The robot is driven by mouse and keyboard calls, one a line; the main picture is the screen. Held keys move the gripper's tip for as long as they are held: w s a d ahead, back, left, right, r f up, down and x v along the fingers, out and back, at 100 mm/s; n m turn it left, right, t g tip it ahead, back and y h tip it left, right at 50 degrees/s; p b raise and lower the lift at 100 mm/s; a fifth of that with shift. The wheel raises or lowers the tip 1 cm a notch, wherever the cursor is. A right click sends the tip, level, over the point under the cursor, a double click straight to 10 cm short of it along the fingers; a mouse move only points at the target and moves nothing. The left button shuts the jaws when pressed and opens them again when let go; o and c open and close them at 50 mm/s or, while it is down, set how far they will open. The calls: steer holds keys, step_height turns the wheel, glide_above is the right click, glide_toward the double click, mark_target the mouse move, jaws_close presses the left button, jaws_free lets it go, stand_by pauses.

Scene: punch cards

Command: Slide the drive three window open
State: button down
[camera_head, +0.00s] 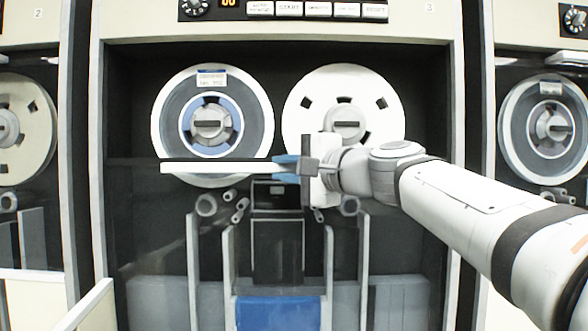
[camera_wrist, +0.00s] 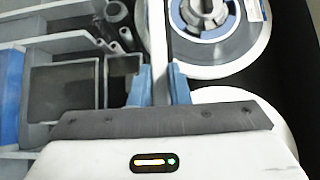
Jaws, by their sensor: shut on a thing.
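The drive three window (camera_head: 150,215) is a tinted glass pane, faintly visible across the lower part of the middle cabinet. Its top edge crosses the lower part of the reels, and the upper bay looks uncovered. A white handle bar (camera_head: 215,168) runs level along that edge. My gripper (camera_head: 287,168) is shut on the bar's right end with its blue fingertips. In the wrist view the bar (camera_wrist: 160,65) passes between the two blue fingers (camera_wrist: 158,85). The bar's gripped end is partly hidden by the fingers.
Two tape reels, left (camera_head: 257,115) and right (camera_head: 300,110), sit behind the bar. A control panel (camera_head: 290,10) with buttons and the number 3 is above. Neighbouring drives stand on both sides. A pale panel edge (camera_head: 85,308) stands at the lower left.

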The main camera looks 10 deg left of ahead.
mark_target(287, 282)
step_height(287, 282, down, 21)
steer(key=b, duration=1.8)
steer(key=shift+r, duration=0.15)
steer(key=c, duration=1.4)
jaws_free()
steer(key=shift+o, duration=0.2)
steer(key=shift+d, duration=0.1)
steer(key=v, duration=0.7)
steer(key=shift+s+d+p, duration=0.25)
steer(key=shift+d+p, duration=0.05)
steer(key=shift+p, duration=0.35)
